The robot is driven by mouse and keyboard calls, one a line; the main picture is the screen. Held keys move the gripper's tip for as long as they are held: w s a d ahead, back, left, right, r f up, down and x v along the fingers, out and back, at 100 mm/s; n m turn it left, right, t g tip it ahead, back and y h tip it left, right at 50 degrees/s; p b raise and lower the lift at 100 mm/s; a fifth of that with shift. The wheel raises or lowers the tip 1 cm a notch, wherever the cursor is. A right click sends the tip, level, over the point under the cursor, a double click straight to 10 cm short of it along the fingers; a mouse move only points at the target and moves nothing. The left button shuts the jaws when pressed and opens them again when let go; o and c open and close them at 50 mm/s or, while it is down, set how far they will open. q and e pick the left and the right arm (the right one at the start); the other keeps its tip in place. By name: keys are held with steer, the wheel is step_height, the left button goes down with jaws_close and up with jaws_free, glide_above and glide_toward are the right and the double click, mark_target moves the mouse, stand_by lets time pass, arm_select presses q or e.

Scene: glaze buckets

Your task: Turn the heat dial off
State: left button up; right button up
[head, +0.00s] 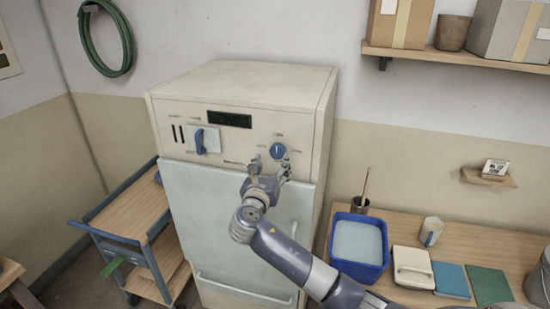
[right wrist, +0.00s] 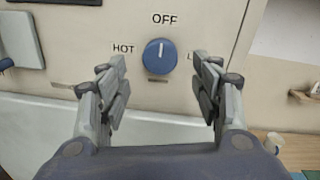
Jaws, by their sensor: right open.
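The heat dial (head: 278,150) is a round blue knob on the upper right front of the cream kiln-like cabinet (head: 240,85). In the right wrist view the dial (right wrist: 160,57) sits under the label OFF, with HOT at its left and a partly hidden label starting with L at its right. Its pale pointer line points up, toward OFF. My right gripper (head: 268,168) is open and empty just below and in front of the dial. In the right wrist view its fingers (right wrist: 155,75) stand apart, left and right of the dial; I see no contact. My left gripper is not in view.
A blue lever switch (head: 200,140) and dark display (head: 229,119) share the panel. The large pale door (head: 225,215) is below. A blue bucket (head: 358,240) stands on the wooden table at right. A cart (head: 140,215) stands at left. A shelf (head: 455,55) hangs at upper right.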

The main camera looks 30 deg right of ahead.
steer(key=v, duration=0.6)
steer(key=shift+a, duration=0.1)
steer(key=s+a+f+m+g+y+b, duration=0.1)
steer(key=s+f+m+g+y+b, duration=0.15)
steer(key=f, duration=1.35)
steer(key=s+a+f+m+g+y+b, duration=0.1)
steer(key=s+f+m+y+b, duration=0.2)
steer(key=f, duration=1.4)
steer(key=s+a+f+m+g+y+b, duration=0.2)
steer(key=s+f+y, duration=0.15)
steer(key=f, duration=1.25)
steer(key=s+a+f+m+g+y+b, duration=0.3)
steer(key=s+f+m, duration=0.6)
steer(key=s+f, duration=1.35)
steer(key=s+a+f+m+g+b, duration=0.1)
steer(key=s+f+m, duration=0.2)
steer(key=s, duration=0.4)
steer(key=s+a+f+m+g+b, duration=0.1)
steer(key=s+f+m, duration=0.2)
steer(key=s, duration=0.4)
steer(key=s+a+f+m+g+y+b, duration=0.1)
steer(key=s+a+f+m+b, duration=0.1)
steer(key=s, duration=0.5)
steer(key=shift+s+f+m, duration=0.35)
steer(key=shift+f+m, duration=0.25)
steer(key=shift+m, duration=0.35)
